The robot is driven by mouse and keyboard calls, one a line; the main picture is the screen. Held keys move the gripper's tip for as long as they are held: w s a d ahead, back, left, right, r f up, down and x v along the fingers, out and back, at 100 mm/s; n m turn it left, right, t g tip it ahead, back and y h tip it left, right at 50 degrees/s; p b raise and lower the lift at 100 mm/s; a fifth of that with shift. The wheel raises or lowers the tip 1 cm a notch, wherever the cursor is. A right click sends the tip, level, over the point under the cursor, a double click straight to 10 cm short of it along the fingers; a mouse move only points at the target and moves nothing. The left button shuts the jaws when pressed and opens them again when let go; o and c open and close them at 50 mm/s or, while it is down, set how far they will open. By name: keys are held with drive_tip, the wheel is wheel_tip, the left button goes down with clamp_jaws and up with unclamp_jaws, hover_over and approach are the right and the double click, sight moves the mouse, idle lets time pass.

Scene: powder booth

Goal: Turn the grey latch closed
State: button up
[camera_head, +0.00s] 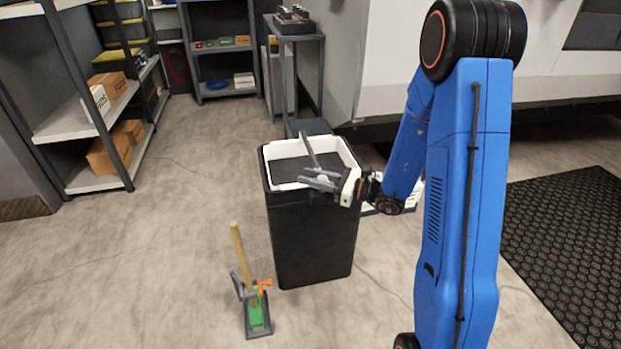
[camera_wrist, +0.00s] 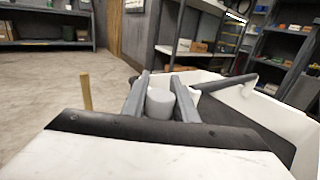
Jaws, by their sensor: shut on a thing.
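A black bin-like stand (camera_head: 312,240) has a white rim and a dark recessed top. The grey latch (camera_head: 309,148) shows as a slim bar slanting up and back from my gripper, over this top. In the wrist view the latch bar (camera_wrist: 232,84) runs off to the right behind the fingers. My gripper (camera_head: 318,179) is above the top, its two grey fingers (camera_wrist: 162,84) shut on a pale grey round piece, which looks like part of the latch. The fingers partly hide this piece and where it joins the bar.
A grey-based tool with an upright wooden handle (camera_head: 241,252) stands on the floor at front left. Shelves with boxes (camera_head: 108,86) line the left. A grey stand (camera_head: 296,75) is behind the bin. A dark mat (camera_head: 565,240) lies right. The left floor is mostly clear.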

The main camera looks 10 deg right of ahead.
drive_tip(key=o, duration=1.1)
drive_tip(key=shift+c, duration=0.2)
drive_tip(key=shift+d, duration=0.15)
drive_tip(key=v, duration=1.7)
drive_tip(key=shift+d, duration=0.1)
